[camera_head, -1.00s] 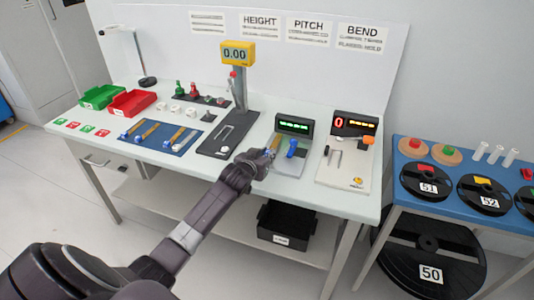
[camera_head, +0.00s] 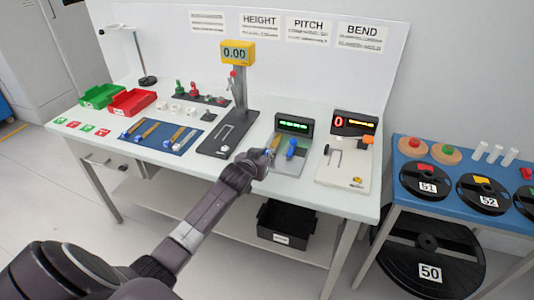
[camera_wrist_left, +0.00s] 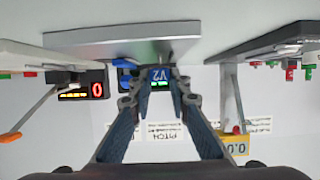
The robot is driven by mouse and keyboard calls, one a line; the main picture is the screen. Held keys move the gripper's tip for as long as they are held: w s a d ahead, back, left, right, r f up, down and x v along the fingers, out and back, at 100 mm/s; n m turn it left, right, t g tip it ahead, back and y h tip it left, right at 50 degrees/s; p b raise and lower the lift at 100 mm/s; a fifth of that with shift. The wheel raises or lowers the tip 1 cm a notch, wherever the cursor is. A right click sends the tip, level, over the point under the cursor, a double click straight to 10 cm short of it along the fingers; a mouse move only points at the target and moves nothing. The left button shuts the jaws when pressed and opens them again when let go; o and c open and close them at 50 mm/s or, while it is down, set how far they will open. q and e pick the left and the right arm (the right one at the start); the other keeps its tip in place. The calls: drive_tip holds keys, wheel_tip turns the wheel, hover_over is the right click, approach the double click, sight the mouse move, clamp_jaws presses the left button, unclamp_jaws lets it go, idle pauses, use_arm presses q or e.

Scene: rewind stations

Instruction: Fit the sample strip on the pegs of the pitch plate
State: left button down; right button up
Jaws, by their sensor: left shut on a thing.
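The pitch plate (camera_head: 288,167) is a grey plate with a blue lever (camera_head: 291,149) and a dark display lit green (camera_head: 294,125). My left gripper (camera_head: 266,156) is at the plate's left edge, shut on the sample strip. The strip's tan part (camera_head: 275,142) shows just beyond the fingers. In the left wrist view, which is upside down, the gripper (camera_wrist_left: 157,90) closes on the strip's blue end, marked V2 (camera_wrist_left: 158,75). The pegs are hidden or too small to make out. I cannot tell whether the strip touches the plate. My right gripper is not in view.
The height gauge (camera_head: 228,137) stands left of the pitch plate, the bend station (camera_head: 345,165) right of it. A blue mat (camera_head: 165,138) holds other strips. Red (camera_head: 131,103) and green bins (camera_head: 102,96) stand farther left. A side table (camera_head: 460,160) carries reels.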

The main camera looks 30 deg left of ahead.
use_arm(q)
drive_tip(key=shift+f+b, duration=0.65)
drive_tip(key=shift+f, duration=0.45)
drive_tip(key=c, duration=1.7)
unclamp_jaws()
drive_tip(key=shift+c, duration=0.2)
drive_tip(key=v, duration=1.2)
